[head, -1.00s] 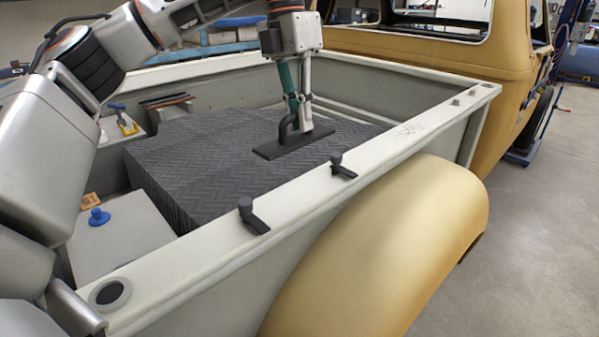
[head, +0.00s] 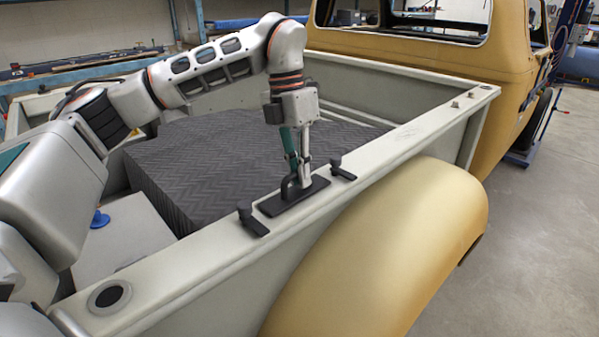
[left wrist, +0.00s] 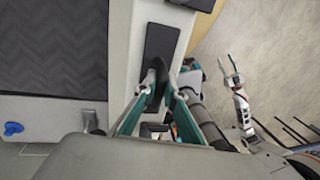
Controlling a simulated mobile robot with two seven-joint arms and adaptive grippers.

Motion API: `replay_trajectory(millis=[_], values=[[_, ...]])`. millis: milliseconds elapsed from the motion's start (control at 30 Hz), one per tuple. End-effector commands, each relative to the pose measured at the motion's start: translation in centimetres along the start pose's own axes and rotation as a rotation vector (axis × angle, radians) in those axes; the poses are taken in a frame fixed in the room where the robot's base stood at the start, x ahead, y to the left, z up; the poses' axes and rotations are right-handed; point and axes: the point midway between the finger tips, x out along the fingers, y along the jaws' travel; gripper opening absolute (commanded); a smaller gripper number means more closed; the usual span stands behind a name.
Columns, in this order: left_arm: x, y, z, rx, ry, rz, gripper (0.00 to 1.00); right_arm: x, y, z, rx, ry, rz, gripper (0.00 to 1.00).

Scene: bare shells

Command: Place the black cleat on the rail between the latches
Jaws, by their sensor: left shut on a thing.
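The black cleat (head: 280,203), a flat plate with a curved handle, is at the top of the pale truck-bed rail (head: 205,246), between the two black latches, one nearer (head: 252,218) and one farther (head: 342,168). Its plate lies roughly along the rail; I cannot tell whether it touches. My left gripper (head: 298,184) points down, shut on the cleat's handle. In the left wrist view the cleat's plate (left wrist: 162,42) extends beyond the fingertips (left wrist: 166,90). My right gripper (left wrist: 228,66) shows there small, off to the right above the floor, its fingers apart and empty.
A large block under a dark zigzag-patterned cover (head: 200,165) fills much of the bed beside the rail. A blue knob (head: 99,219) stands at the bed's left. A round dark-rimmed hole (head: 109,295) is at the rail's near end. The yellow fender (head: 400,240) bulges outside.

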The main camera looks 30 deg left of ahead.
Motion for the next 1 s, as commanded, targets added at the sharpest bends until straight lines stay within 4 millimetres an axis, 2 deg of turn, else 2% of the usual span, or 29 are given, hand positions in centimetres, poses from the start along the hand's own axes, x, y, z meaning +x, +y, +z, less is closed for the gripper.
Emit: replay_trajectory(millis=[200, 233, 267, 300, 600, 733, 867, 1000], values=[[0.3, 0.1, 0.0, 0.001, 0.001, 0.000, 0.00, 0.0, -0.1, 0.1, 0.006, -0.002, 0.000, 0.40], [0.3, 0.0, 0.0, 0.000, 0.001, 0.000, 0.18, 0.0, -0.2, 0.1, 0.006, -0.002, 0.000, 0.40], [0.3, 0.0, 0.0, 0.000, 0.001, 0.000, 0.25, 0.0, -0.2, 0.1, 0.006, -0.002, 0.000, 0.40], [0.3, 0.0, 0.0, 0.000, 0.001, 0.000, 0.27, 0.0, -0.2, 0.1, 0.007, -0.002, 0.000, 0.40], [0.2, 0.0, 0.0, 0.000, 0.001, 0.000, 0.27, 0.0, -0.3, 0.1, 0.006, -0.003, -0.003, 0.40], [-0.5, 0.0, 0.0, -0.001, 0.000, 0.000, 0.27, 0.0, -0.4, 0.2, 0.004, -0.004, -0.004, 0.40], [-2.5, -0.1, 0.1, -0.001, -0.003, 0.001, 0.27, 0.1, -0.4, 0.4, -0.001, -0.003, -0.007, 0.40], [-5.5, -0.1, 0.1, -0.001, -0.003, 0.001, 0.27, 0.0, -0.3, 0.3, -0.006, -0.003, -0.009, 0.40]])
